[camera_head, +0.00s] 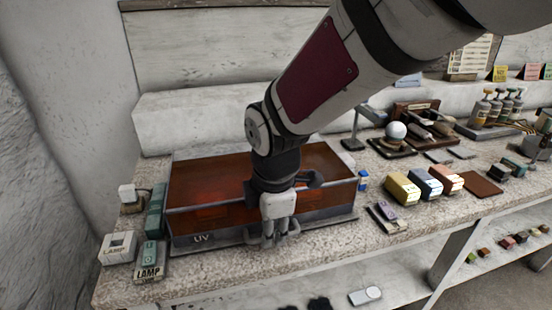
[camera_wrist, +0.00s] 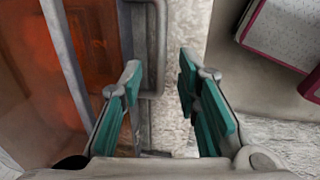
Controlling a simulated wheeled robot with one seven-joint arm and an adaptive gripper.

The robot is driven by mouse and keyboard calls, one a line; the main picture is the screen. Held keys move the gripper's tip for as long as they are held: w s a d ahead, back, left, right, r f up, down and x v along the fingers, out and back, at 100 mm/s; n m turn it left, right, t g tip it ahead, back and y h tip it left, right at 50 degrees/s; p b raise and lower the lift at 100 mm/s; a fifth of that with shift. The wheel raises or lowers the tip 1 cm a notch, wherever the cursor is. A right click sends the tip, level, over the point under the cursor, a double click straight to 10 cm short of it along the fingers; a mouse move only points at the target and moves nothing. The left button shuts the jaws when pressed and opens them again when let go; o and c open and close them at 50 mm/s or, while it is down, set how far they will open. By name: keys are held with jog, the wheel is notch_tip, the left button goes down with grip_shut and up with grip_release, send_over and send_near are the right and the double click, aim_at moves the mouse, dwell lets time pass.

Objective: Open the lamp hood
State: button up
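The lamp hood (camera_head: 215,185) is a low box with orange-brown see-through panels and a grey frame, marked UV at its front, and it looks shut. A reddish glow shows inside. My gripper (camera_head: 272,238) points down at the hood's front edge, right of the UV mark. In the wrist view my gripper (camera_wrist: 160,76) is open, its teal pads apart. A grey bar-like handle (camera_wrist: 158,50) on the hood (camera_wrist: 95,40) shows just beyond and between the fingertips, nearer the left one. I cannot tell whether a finger touches it. My arm hides part of the hood.
A LAMP card (camera_head: 149,273) and a white LAMP box (camera_head: 117,247) stand left of the hood. Yellow (camera_head: 402,188), blue and orange blocks stand to its right, with a small purple-topped item (camera_head: 387,214) nearer. A white sphere (camera_head: 396,131) rests behind them. The counter's front strip is mostly clear.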

jog(key=shift+w+f, duration=0.15)
jog(key=shift+f, duration=0.8)
grip_shut()
jog(key=shift+r, duration=0.15)
